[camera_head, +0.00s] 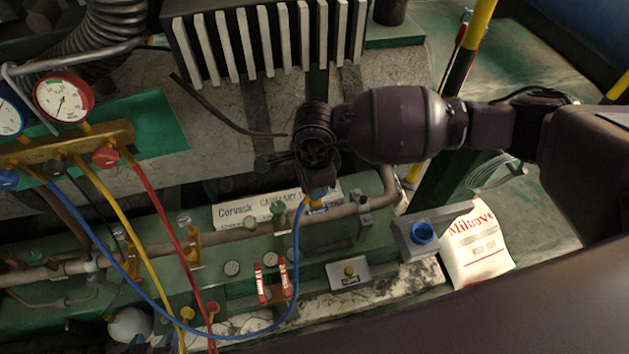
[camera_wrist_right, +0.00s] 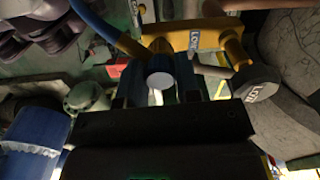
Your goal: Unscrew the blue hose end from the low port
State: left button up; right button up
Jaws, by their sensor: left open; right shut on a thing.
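The low port stands on a yellow bracket marked LOW (camera_wrist_right: 200,38), with the blue hose (camera_head: 297,235) running to it. My right gripper (camera_head: 318,186) comes in from the right in the head view and points down over the port. In the right wrist view its jaws are shut on the blue hose end (camera_wrist_right: 160,80), which still sits at the bracket; the jaws hide part of the joint. Dark purple parts of my left arm (camera_wrist_right: 45,30) show at the top left of the right wrist view. The left gripper is open; its fingertips are hard to make out.
A manifold with a red gauge (camera_head: 63,98) and yellow and red hoses stands at left. A blue cap on a grey box (camera_head: 422,232) and a white bag (camera_head: 477,248) lie to the right. A ribbed block (camera_head: 265,40) stands behind.

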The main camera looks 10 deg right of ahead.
jog(key=shift+r, duration=0.1)
jog(key=shift+r+p, duration=0.85)
jog(key=shift+r, duration=1.2)
pick_arm(q)
jog(key=shift+w+r+p, duration=0.25)
jog(key=shift+w+r, duration=0.05)
jog(key=shift+r, duration=0.7)
jog(key=shift+w+r+p, duration=0.2)
jog(key=shift+w+r, duration=0.1)
jog(key=shift+r, duration=0.65)
pick_arm(e)
jog(key=shift+r, duration=0.4)
